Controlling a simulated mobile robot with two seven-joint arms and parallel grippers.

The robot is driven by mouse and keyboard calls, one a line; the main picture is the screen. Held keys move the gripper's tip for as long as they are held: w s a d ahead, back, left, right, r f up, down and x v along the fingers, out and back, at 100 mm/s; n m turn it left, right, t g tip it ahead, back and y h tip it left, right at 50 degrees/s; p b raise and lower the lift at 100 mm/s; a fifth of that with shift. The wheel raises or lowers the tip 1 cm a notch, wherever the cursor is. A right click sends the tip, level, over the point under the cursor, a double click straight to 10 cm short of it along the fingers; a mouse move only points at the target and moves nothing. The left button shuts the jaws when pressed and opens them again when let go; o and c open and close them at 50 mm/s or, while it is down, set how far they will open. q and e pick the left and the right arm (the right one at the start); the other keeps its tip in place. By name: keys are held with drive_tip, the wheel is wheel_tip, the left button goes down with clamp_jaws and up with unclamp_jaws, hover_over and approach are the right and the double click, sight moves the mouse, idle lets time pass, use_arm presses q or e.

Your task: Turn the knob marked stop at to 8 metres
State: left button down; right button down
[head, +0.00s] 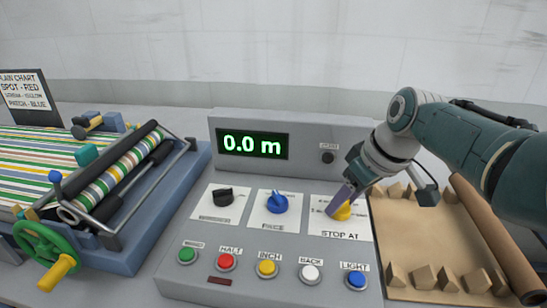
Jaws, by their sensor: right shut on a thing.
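The grey control panel (300,243) stands in the middle of the head view. Its yellow knob (343,211) sits on a white plate labelled STOP AT, at the panel's right. My right gripper (341,207) reaches down from the upper right and is shut on the yellow knob. The gripper covers part of the knob and most of its scale, so the knob's setting cannot be read. The green display (252,145) reads 0.0 m. My left gripper is not in view.
A black knob (223,196) and a blue knob (276,202) are left of the yellow one. Several push buttons, including a red HALT button (226,262), line the front. A striped roller machine (110,185) stands left; a brown tray (400,253) with small blocks lies right.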

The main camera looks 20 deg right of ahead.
idle(0.4)
drive_tip(key=shift+c, duration=1.6)
unclamp_jaws()
drive_tip(key=shift+s+r+p, duration=0.1)
drive_tip(key=shift+r+p, duration=0.2)
drive_tip(key=p+v, duration=0.3)
drive_tip(key=v, duration=0.6)
drive_tip(key=shift+s, duration=0.15)
drive_tip(key=shift+s, duration=0.1)
